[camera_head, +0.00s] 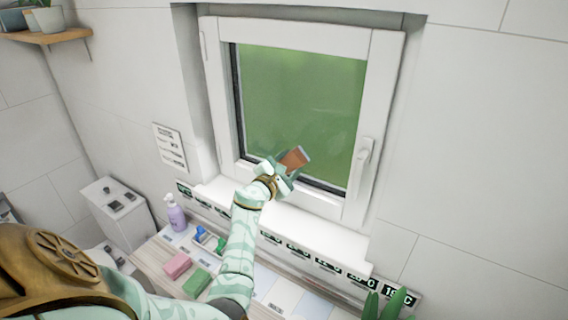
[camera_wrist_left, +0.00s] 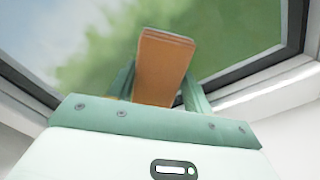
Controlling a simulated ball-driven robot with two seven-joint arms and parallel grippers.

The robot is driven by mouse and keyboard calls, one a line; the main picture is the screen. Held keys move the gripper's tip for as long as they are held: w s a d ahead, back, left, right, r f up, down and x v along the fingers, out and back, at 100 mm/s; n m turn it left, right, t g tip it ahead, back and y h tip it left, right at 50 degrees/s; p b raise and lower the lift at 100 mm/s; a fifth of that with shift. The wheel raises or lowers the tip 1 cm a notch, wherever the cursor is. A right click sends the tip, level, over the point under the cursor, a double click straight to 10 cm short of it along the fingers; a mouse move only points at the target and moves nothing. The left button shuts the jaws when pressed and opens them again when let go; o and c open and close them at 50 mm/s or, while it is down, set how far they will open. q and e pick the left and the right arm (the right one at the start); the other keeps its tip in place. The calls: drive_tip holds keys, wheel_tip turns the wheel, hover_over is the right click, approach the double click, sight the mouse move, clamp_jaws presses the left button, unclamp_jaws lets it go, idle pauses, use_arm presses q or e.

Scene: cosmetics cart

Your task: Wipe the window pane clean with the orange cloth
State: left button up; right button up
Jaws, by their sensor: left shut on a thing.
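The orange cloth (camera_head: 294,158) is a folded, block-like piece. My left gripper (camera_head: 283,170) is shut on it in front of the lower part of the window pane (camera_head: 300,95). In the left wrist view the cloth (camera_wrist_left: 163,65) stands up between the two green fingers of the gripper (camera_wrist_left: 158,90). The pane (camera_wrist_left: 85,45) is behind it, with blurred green and faint pale smears showing. I cannot tell whether the cloth touches the glass. The pane sits in a white frame (camera_head: 384,100) with a handle (camera_head: 362,155) on the right. My right gripper is not in view.
Below the window is a white sill (camera_head: 320,236). On the counter are a purple pump bottle (camera_head: 175,213), a pink sponge (camera_head: 177,265) and a green sponge (camera_head: 196,283). A plant (camera_head: 392,303) stands at the lower right. A shelf with pots (camera_head: 45,35) is at the upper left.

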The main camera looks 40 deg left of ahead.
use_arm(q)
drive_tip(key=shift+a+b, duration=0.35)
drive_tip(key=shift+a, duration=0.2)
drive_tip(key=shift+s+a+b, duration=0.2)
drive_tip(key=shift+a+b, duration=0.2)
drive_tip(key=shift+a, duration=1.05)
drive_tip(key=s+d+p, duration=0.1)
drive_tip(key=s+p, duration=0.1)
drive_tip(key=s, duration=0.6)
